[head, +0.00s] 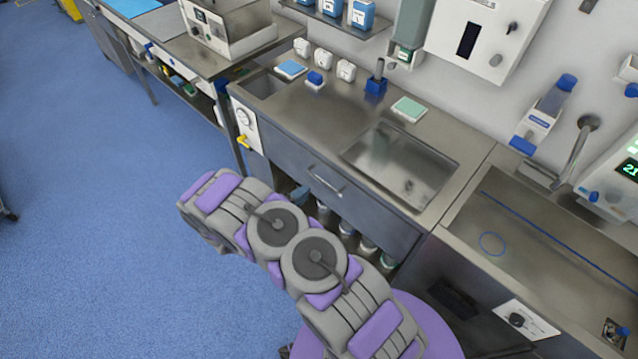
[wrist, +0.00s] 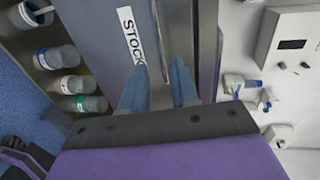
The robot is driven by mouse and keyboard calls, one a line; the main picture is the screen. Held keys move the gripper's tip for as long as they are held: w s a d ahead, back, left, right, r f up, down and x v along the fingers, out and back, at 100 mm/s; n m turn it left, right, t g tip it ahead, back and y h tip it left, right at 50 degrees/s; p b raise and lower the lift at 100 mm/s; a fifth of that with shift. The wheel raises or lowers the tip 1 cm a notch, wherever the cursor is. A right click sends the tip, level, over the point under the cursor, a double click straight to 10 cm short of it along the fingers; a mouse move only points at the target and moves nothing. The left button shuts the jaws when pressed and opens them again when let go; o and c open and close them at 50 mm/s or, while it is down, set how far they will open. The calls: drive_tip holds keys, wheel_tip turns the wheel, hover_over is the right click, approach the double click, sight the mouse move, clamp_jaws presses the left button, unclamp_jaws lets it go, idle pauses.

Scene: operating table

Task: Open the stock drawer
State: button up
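The stock drawer (head: 365,205) is a grey drawer front below the steel counter, and it looks shut. Its bar handle (head: 326,184) shows in the head view. In the wrist view, the drawer front (wrist: 98,22) carries a white STOCK label (wrist: 132,36). My gripper (wrist: 160,66) is open, with its two blue fingers apart. The metal handle bar (wrist: 157,35) runs in line with the gap between the fingers; I cannot tell whether they touch it. In the head view my arm hides most of the gripper.
An open shelf with several bottles (head: 367,247) lies below the drawer. A sink (head: 400,165) and small boxes sit on the counter (head: 310,120) above. Blue floor (head: 110,220) is free to the left.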

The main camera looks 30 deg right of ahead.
sight(320, 181)
drive_tip(key=b+x, duration=0.1)
drive_tip(key=x, duration=0.8)
drive_tip(key=shift+d, duration=0.1)
drive_tip(key=shift+s, duration=0.1)
clamp_jaws()
